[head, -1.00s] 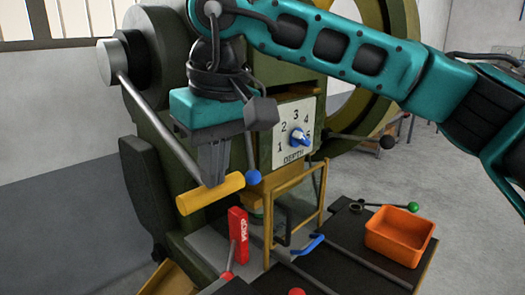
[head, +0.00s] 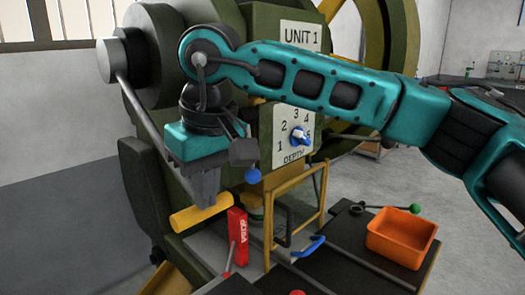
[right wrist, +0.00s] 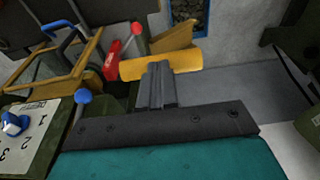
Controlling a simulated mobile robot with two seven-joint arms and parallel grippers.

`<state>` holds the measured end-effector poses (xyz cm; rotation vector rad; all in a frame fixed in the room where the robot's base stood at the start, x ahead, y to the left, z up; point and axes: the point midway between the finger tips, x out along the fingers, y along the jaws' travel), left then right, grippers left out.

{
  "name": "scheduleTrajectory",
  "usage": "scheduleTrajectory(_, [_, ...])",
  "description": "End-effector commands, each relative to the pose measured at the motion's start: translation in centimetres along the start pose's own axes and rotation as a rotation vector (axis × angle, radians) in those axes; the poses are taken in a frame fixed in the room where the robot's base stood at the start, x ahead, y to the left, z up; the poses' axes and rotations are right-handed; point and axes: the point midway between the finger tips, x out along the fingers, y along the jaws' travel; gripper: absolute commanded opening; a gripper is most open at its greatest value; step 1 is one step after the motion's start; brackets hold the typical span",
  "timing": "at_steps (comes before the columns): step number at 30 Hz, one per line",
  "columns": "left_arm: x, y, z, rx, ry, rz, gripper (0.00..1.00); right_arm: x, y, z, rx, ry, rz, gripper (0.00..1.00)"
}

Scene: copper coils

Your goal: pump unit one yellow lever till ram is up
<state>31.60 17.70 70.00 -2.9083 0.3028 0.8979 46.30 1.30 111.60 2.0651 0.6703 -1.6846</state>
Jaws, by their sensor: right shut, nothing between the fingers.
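The yellow lever handle (head: 187,220) sits at the lower end of a grey rod (head: 150,112) on the left of the green machine marked UNIT 1 (head: 301,37). My right gripper (head: 207,200) is shut and empty, with its fingertips against the upper side of the handle. The right wrist view shows the closed fingertips (right wrist: 158,68) at the middle of the yellow handle (right wrist: 185,60). The ram area behind the yellow guard frame (head: 296,188) is partly hidden, so I cannot tell the ram's height. My left gripper is out of view.
A red PROP block (head: 236,238) stands just right of the handle. A blue-knobbed lever (head: 253,176) and the depth dial (head: 299,137) are close to my wrist. An orange bin (head: 400,240) sits on the dark table at right.

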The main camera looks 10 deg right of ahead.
Motion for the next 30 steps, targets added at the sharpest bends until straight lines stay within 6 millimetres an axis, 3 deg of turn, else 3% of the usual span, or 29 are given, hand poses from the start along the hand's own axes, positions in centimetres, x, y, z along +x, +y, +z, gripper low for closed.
scheduleTrajectory(13, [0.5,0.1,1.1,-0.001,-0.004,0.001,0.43,5.2,0.0,-1.4,-0.001,-0.016,0.001,0.0])
scheduleTrajectory(26, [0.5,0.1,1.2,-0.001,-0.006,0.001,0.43,5.8,0.0,-1.7,-0.002,-0.017,0.0,0.0])
scheduleTrajectory(30, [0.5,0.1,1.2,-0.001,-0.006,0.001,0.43,6.8,0.0,-2.2,0.0,-0.018,-0.001,0.0])
